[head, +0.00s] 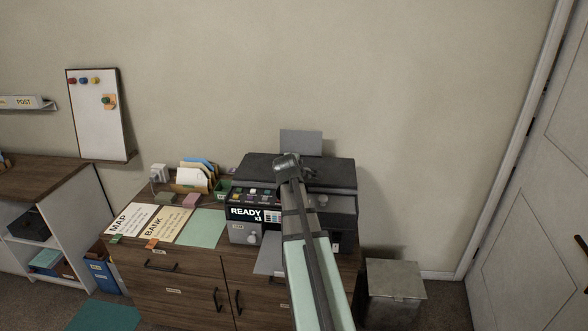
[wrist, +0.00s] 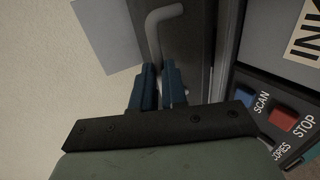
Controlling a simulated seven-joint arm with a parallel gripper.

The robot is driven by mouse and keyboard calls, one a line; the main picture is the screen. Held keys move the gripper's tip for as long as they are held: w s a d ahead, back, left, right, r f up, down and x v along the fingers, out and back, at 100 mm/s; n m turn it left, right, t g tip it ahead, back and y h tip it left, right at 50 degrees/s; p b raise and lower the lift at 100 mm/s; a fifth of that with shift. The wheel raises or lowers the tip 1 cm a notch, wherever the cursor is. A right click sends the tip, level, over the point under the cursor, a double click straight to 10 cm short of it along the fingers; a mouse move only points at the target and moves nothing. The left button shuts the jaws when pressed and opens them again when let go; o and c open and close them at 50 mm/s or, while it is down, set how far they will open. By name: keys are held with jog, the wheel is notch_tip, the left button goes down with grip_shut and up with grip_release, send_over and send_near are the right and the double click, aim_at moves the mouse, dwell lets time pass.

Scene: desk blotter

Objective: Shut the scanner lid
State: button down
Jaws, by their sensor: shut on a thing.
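The printer-scanner (head: 345,207) is a dark grey machine on the wooden cabinet. Its dark scanner lid (head: 335,172) lies low and looks almost flat across the top; I cannot tell whether a gap is left under it. My gripper (head: 287,163) is over the lid, and my arm hides part of the machine's front. In the wrist view, the blue fingers (wrist: 159,88) are shut on a pale grey bent handle (wrist: 155,32) beside the dark lid (wrist: 198,30). The fingers hide the handle's lower part.
The control panel (head: 256,214) reads READY. It shows closer in the wrist view, with a blue SCAN button (wrist: 244,97) and red STOP button (wrist: 283,118). A grey sheet (head: 300,142) stands behind the lid. A file rack (head: 190,186) is left; a metal bin (head: 394,280) is right.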

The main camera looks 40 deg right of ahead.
jog(key=shift+s+a+f, duration=0.25)
jog(key=shift+s+f, duration=0.1)
jog(key=shift+f, duration=0.4)
jog(key=c, duration=1.2)
grip_release()
jog(key=shift+o, duration=0.2)
jog(key=v, duration=1.3)
jog(key=shift+r, duration=0.6)
jog(key=shift+a, duration=0.1)
jog(key=s+a+f+m+g+y, duration=0.1)
jog(key=a+f+m+g+y, duration=0.2)
jog(key=a+f, duration=1.05)
jog(key=a+f+m+g+y, duration=0.2)
jog(key=a+f+m+y, duration=0.15)
jog(key=a+f, duration=1.05)
jog(key=s+a+f+m+g+y, duration=0.1)
jog(key=s+a+f+g, duration=0.2)
jog(key=f, duration=0.4)
jog(key=s+a+f+m+y, duration=0.1)
jog(key=s+a+f+m, duration=0.15)
jog(key=s+f, duration=0.35)
jog(key=s+f+g, duration=0.3)
jog(key=s+f, duration=0.7)
jog(key=s, duration=0.4)
jog(key=s+f+n+g, duration=0.1)
jog(key=s+f+g, duration=0.3)
jog(key=s+f, duration=0.7)
jog(key=s, duration=0.3)
jog(key=shift+s+a, duration=0.2)
jog(key=shift+a, duration=0.1)
